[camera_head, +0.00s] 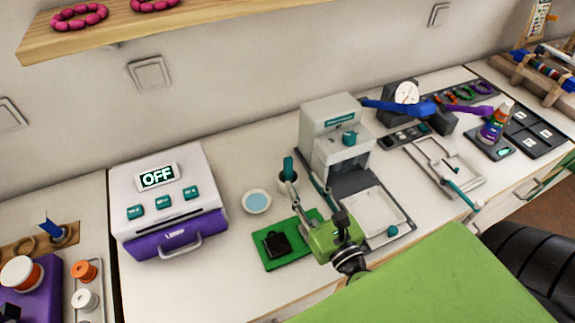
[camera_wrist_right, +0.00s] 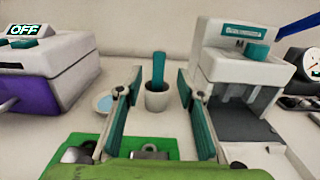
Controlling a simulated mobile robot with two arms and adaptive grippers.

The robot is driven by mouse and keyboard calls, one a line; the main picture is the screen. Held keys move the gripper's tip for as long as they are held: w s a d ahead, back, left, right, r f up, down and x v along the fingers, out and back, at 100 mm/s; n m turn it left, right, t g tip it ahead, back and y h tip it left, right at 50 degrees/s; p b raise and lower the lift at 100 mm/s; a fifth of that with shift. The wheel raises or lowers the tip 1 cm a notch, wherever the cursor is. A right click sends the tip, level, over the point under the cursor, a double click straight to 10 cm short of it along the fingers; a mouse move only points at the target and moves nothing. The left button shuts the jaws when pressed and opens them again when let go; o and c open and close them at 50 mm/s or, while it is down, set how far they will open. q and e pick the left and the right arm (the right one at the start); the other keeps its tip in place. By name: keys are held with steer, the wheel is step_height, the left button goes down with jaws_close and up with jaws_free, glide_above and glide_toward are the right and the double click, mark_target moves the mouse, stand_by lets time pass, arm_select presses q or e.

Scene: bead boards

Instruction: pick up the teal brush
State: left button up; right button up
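The teal brush (camera_head: 288,168) stands upright in a small light cup (camera_head: 287,185) on the white counter. In the right wrist view the brush (camera_wrist_right: 158,71) rises from the cup (camera_wrist_right: 157,98), ahead of my fingers and framed between them. My right gripper (camera_head: 303,193) is open and empty, with its fingers pointing toward the cup. In the right wrist view its two teal-padded fingertips (camera_wrist_right: 159,80) are apart, one on each side of the brush. I cannot tell the exact gap to the brush. My left gripper is not in view.
A white and purple device (camera_head: 168,200) reading OFF stands left. A shallow blue-filled dish (camera_head: 257,201) lies left of the cup. A white press machine (camera_head: 330,125) stands close on the right. A green mat (camera_head: 271,262) with a dark item lies in front.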

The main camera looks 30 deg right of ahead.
mark_target(289, 163)
steer(key=w, duration=0.3)
steer(key=shift+r+p, duration=0.1)
steer(key=shift+p, duration=0.25)
steer(key=shift+w+d, duration=0.1)
steer(key=shift+w, duration=0.2)
steer(key=shift+w+r+p, duration=0.25)
steer(key=shift+w+p, duration=0.25)
steer(key=shift+w, duration=0.05)
steer(key=shift+w+r+p, duration=0.2)
steer(key=shift+w+p, duration=0.3)
steer(key=shift+w, duration=0.05)
steer(key=shift+w+f+p, duration=0.1)
steer(key=shift+w+p, duration=0.25)
steer(key=shift+w, duration=0.8)
steer(key=shift+w+f, duration=0.1)
steer(key=shift+w, duration=0.25)
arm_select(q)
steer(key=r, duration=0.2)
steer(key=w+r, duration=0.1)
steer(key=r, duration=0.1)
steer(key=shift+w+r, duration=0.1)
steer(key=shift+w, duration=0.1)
arm_select(e)
steer(key=c, duration=1)
